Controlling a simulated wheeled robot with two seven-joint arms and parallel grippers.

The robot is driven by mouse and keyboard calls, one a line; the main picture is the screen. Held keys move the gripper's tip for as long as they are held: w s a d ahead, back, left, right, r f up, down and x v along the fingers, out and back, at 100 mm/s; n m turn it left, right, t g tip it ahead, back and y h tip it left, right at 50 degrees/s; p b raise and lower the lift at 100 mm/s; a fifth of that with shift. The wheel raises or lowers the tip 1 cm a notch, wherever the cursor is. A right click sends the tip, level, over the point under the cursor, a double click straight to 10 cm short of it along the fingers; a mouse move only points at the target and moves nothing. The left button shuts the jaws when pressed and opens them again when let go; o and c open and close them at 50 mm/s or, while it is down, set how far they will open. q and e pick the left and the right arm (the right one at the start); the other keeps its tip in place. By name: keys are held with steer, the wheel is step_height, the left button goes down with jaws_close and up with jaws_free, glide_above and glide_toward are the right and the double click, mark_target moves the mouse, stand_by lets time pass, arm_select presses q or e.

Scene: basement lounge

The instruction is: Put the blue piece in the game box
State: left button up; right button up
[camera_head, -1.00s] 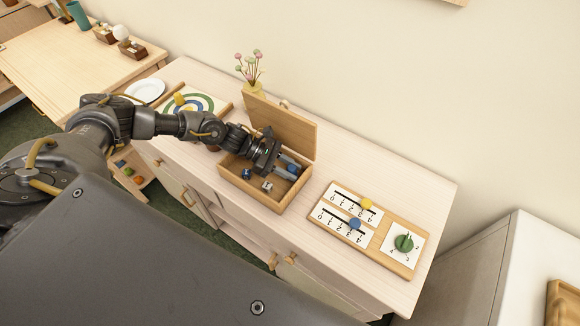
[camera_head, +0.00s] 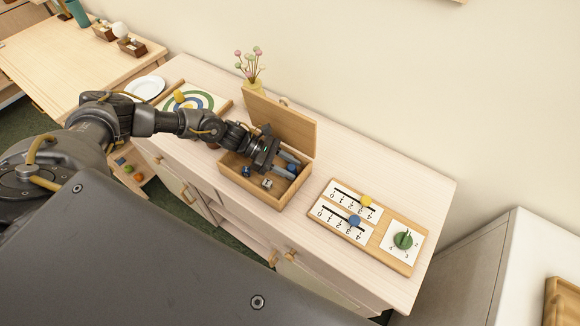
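The game box (camera_head: 240,186) is a wooden box with its lid (camera_head: 290,128) raised at the back, on the pale cabinet. My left gripper (camera_head: 291,166) reaches down into the box from the left, its two fingers a little apart toward the right side. A small blue piece (camera_head: 292,168) shows at the fingertips, inside the box outline. I cannot tell whether the fingers press on it or stand clear of it. A dark blue die-like piece (camera_head: 246,171) and a grey-white die (camera_head: 267,183) lie on the box floor. My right gripper is not in view.
A wooden board with number scales, a yellow slider, a blue slider (camera_head: 354,220) and a green knob (camera_head: 403,240) lies right of the box. A flower vase (camera_head: 256,87) stands behind the lid. A ring target board (camera_head: 190,103) and white plate (camera_head: 146,88) are at left.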

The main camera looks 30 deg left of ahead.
arm_select(q)
steer(key=b+v, duration=0.3)
steer(key=v, duration=0.8)
steer(key=shift+f+b, duration=0.2)
steer(key=shift+b, duration=0.1)
steer(key=shift+s+a+r, duration=0.15)
steer(key=shift+a+r, duration=0.1)
steer(key=shift+a, duration=0.1)
